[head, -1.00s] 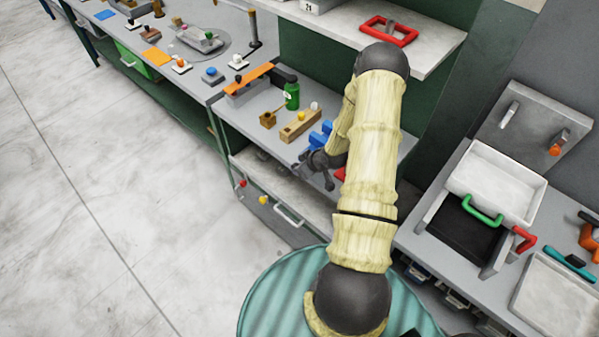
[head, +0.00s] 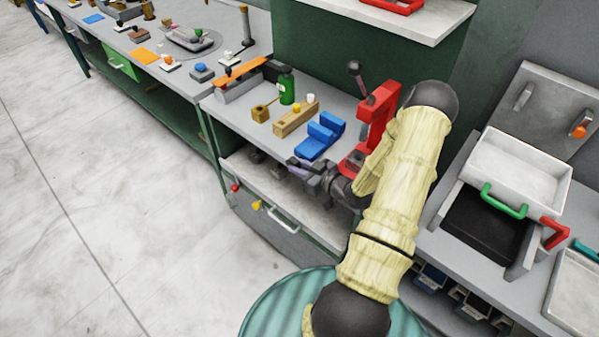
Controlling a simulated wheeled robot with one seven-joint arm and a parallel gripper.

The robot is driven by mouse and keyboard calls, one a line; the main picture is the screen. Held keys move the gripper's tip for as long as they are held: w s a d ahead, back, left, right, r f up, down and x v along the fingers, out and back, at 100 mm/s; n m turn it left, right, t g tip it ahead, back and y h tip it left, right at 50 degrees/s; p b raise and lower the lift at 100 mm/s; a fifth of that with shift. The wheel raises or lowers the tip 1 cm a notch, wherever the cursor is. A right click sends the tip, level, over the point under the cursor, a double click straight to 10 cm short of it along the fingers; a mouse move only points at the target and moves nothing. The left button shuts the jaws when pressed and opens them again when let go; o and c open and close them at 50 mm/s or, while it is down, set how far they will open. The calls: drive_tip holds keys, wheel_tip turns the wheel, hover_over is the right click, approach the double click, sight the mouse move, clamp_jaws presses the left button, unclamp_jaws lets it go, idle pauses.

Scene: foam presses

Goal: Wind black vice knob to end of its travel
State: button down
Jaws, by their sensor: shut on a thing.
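The blue vice (head: 320,136) sits near the front edge of the grey bench, left of a red press (head: 376,122). My gripper (head: 298,165) is at the bench's front edge, just in front of the vice's near end. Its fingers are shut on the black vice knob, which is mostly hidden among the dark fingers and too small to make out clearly.
A white tray (head: 514,172) stands on the right-hand bench. Open floor lies to the left.

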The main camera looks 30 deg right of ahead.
drive_tip(key=shift+f, duration=0.15)
idle(0.3)
drive_tip(key=c, duration=1.2)
unclamp_jaws()
drive_tip(key=shift+a, duration=0.1)
drive_tip(key=shift+c, duration=0.2)
drive_tip(key=shift+r, duration=0.2)
